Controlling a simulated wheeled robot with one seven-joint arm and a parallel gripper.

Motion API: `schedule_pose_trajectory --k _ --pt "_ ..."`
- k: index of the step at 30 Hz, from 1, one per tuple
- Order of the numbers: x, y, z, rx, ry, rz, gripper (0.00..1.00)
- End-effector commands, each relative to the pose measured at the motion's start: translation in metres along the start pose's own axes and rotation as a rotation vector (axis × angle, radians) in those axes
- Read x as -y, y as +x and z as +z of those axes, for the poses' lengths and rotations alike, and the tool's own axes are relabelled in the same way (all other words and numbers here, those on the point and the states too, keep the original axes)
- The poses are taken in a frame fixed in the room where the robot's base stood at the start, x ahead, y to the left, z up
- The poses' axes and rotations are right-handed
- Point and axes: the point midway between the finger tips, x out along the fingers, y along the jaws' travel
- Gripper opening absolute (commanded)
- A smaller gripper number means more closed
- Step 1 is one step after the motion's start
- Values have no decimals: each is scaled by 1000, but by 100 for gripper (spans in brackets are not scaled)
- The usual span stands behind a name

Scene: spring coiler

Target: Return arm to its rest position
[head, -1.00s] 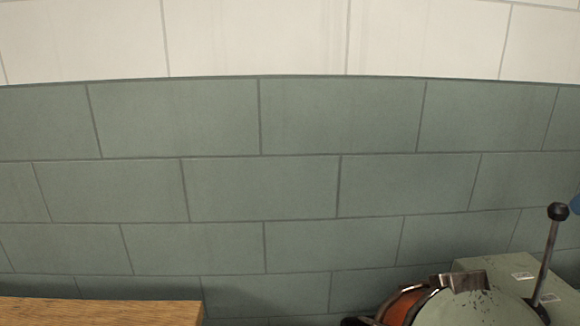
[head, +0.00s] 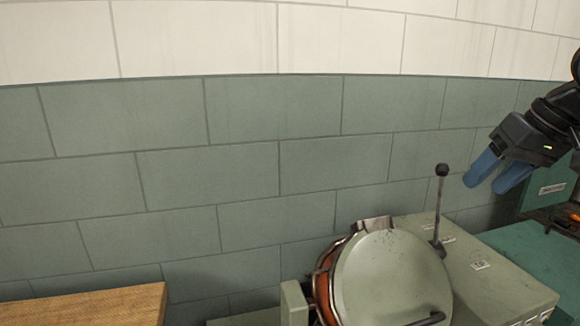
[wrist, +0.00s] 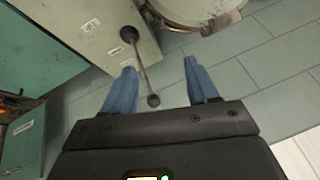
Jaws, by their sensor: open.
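My gripper (head: 500,172) shows at the right of the head view, with blue fingers pointing down and left. The fingers are apart and nothing is between them. It is in the air, to the right of the lever (head: 439,205), a thin rod with a black knob on the grey-green machine (head: 495,280). In the wrist view my gripper (wrist: 164,85) also shows two blue fingers spread apart. The lever (wrist: 143,72) lies between them in the picture, but I cannot tell how far below it is.
A round pale cover (head: 390,280) with a reddish rim is on the machine. A wooden top (head: 85,308) is at lower left. A teal cabinet (head: 535,250) stands at the right. The tiled wall (head: 240,130) is behind, with open air before it.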

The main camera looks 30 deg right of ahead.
Motion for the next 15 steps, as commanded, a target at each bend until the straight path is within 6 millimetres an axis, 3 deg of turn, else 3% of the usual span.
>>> schedule_pose_trajectory --k 8,15 --pt "46 19 -16 -100 -36 -150 59" --pt "108 37 -33 -244 -59 -358 59"
